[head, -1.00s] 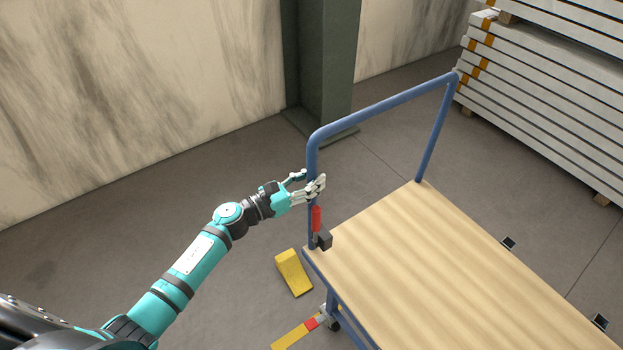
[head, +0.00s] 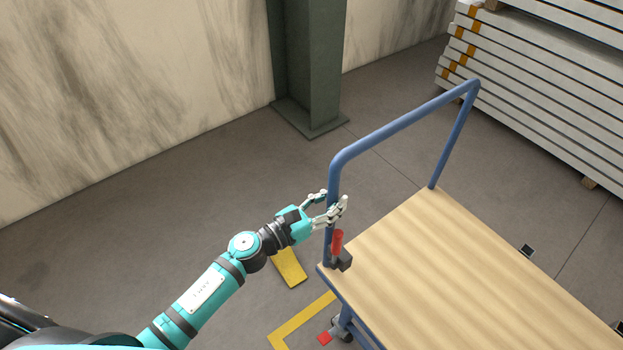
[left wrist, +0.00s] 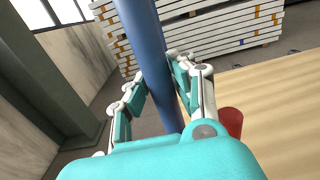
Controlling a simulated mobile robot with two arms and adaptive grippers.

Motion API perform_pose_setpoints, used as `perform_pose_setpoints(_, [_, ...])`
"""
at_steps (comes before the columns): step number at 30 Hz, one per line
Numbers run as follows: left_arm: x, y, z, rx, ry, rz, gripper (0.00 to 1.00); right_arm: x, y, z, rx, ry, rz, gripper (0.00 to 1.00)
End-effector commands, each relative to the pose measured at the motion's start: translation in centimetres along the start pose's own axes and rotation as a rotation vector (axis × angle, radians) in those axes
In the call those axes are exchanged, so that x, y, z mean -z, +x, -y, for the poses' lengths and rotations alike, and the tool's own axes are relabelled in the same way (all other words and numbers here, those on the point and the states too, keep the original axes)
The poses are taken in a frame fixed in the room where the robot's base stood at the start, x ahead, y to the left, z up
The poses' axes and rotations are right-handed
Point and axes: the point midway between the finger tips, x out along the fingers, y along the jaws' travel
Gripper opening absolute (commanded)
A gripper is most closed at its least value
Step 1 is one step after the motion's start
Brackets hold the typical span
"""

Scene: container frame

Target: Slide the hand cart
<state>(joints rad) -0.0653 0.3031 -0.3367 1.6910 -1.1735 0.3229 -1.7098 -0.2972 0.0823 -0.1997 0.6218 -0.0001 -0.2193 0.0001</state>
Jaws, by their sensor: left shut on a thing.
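The hand cart has a light wooden deck (head: 455,270) and a blue tube handle (head: 405,122) standing at its far end. My left gripper (head: 332,208) is shut on the left upright of that handle, above a red grip (head: 337,242) on a dark block at the deck's corner. In the left wrist view the blue upright (left wrist: 150,55) runs between the two fingers of the left gripper (left wrist: 163,95). The wooden deck shows to the right there. My right gripper is not in view. Most of the cart's wheels are hidden under the deck.
Yellow floor tape (head: 300,322) runs near the front wheel. A green column (head: 309,65) stands behind. Stacked grey panels (head: 540,95) are at the back right. Floor between column and cart is clear.

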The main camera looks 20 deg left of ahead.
Motion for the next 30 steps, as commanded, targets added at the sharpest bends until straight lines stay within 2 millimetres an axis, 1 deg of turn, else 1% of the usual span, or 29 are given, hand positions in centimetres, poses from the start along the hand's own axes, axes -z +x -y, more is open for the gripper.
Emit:
perform_pose_setpoints(1, [0.1,-0.1,0.8,-0.006,-0.007,-0.001,0.0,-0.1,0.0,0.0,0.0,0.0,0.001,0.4])
perform_pose_setpoints(3, [0.0,0.0,1.8,-0.009,-0.004,0.0,0.0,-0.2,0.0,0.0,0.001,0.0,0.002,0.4])
perform_pose_setpoints(9, [-0.1,0.0,3.4,-0.02,0.0,0.0,0.0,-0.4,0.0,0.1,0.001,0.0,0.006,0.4])
perform_pose_setpoints(21, [-0.1,0.0,3.8,-0.018,0.0,0.0,0.0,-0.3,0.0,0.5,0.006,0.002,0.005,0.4])
perform_pose_setpoints(22, [-0.1,0.0,3.8,-0.017,0.001,0.0,0.26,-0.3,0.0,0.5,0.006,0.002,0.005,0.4])
perform_pose_setpoints(27, [-0.1,0.0,3.9,-0.016,0.002,0.0,0.48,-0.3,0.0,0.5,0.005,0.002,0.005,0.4])
perform_pose_setpoints(30, [-0.1,0.0,3.9,-0.015,0.002,0.0,0.48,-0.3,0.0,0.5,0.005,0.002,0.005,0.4])
